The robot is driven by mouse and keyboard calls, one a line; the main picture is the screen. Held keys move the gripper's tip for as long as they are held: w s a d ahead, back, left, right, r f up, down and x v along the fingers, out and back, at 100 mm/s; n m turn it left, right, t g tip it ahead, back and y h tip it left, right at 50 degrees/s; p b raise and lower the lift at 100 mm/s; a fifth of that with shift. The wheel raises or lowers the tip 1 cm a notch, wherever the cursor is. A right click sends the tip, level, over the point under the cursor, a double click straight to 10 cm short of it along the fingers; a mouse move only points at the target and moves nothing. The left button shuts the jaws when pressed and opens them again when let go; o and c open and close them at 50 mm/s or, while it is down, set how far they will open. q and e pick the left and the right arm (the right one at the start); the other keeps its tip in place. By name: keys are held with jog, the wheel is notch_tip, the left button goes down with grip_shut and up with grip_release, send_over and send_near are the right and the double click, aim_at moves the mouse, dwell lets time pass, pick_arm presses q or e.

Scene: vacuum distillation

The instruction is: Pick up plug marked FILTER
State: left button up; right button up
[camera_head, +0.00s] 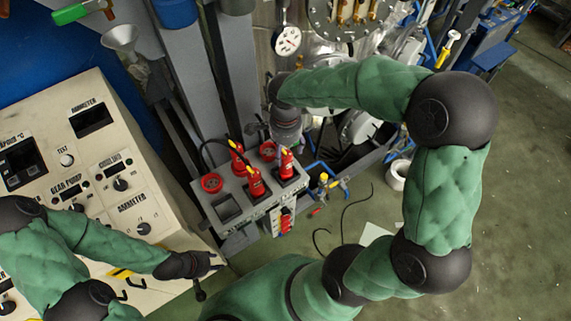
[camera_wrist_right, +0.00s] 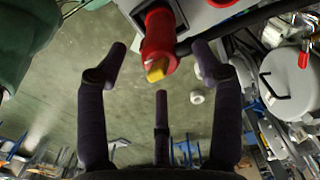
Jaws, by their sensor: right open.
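Several red plugs with yellow parts stand in a grey socket box in the middle of the head view: a rear one (camera_head: 237,158), a front one (camera_head: 256,184) and a right one (camera_head: 286,163). No FILTER marking is readable. My right gripper (camera_head: 287,138) is directly above the right plug. In the right wrist view, a red plug with a yellow end (camera_wrist_right: 158,42) lies between the spread fingers of my open right gripper (camera_wrist_right: 160,65), with gaps on both sides. My left gripper (camera_head: 208,264) is low at the left, away from the plugs; its finger state is unclear.
The grey socket box (camera_head: 226,208) also has red round sockets (camera_head: 211,182). A beige control panel (camera_head: 88,150) stands at left. Black cables run by the plugs. A grey post (camera_head: 235,75) rises behind the box. Green floor (camera_head: 400,290) is open at right.

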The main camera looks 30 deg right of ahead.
aim_at(286, 165)
jog(key=shift+w+f, duration=0.15)
jog(key=shift+f, duration=0.15)
jog(key=shift+f+p, duration=0.65)
jog(key=shift+f, duration=1.85)
jog(key=shift+c, duration=1.4)
grip_shut()
